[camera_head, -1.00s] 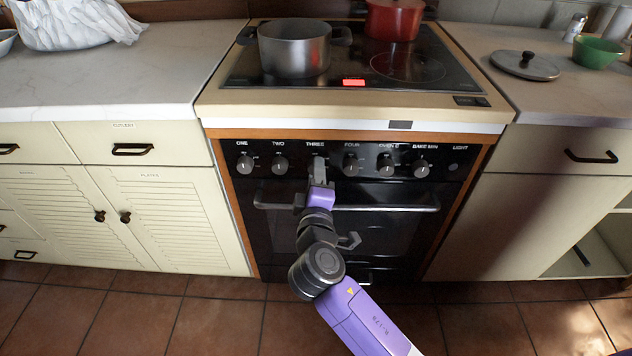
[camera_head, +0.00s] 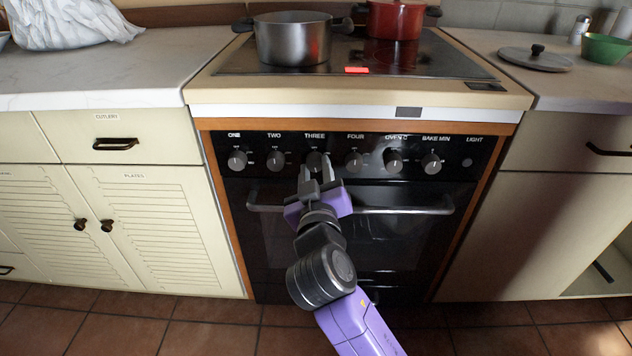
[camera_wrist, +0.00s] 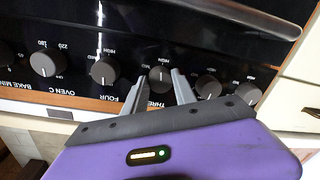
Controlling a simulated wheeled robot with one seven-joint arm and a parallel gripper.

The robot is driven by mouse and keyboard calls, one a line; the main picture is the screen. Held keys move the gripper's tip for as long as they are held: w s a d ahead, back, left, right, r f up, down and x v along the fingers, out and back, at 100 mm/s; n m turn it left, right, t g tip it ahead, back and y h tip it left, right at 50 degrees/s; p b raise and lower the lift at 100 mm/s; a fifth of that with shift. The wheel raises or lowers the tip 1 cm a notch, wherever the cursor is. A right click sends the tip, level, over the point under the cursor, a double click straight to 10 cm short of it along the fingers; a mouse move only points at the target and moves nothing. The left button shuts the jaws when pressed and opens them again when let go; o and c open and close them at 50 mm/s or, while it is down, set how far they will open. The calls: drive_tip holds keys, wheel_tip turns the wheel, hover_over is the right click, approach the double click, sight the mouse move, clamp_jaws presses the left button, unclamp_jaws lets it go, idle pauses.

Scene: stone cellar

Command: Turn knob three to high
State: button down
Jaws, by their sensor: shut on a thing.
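Knob three (camera_head: 314,161) is a dark round knob under the label THREE on the black control panel (camera_head: 259,144) of the stove. My gripper (camera_head: 316,170) reaches up to it from below, with one finger on each side. In the wrist view, knob three (camera_wrist: 160,80) sits between the two grey fingertips of my gripper (camera_wrist: 159,84), which are shut on it. A HIGH label shows beside the knob there. A pale pointer line shows on the knob's face, but I cannot tell for sure which end points to the setting. The fingers partly hide the knob in the head view.
Knob two (camera_head: 275,161) and knob four (camera_head: 354,162) stand close on either side. The oven door handle (camera_head: 405,208) runs just below, behind my gripper. A grey pot (camera_head: 292,40) and a red pot (camera_head: 395,20) stand on the hob above.

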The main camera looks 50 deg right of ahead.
drive_tip(key=shift+f+m+b, duration=0.2)
drive_tip(key=shift+m+b, duration=0.75)
drive_tip(key=shift+m, duration=0.15)
drive_tip(key=c, duration=1)
unclamp_jaws()
drive_tip(key=shift+r, duration=0.1)
drive_tip(key=shift+p+v, duration=0.4)
drive_tip(key=shift+v, duration=3.55)
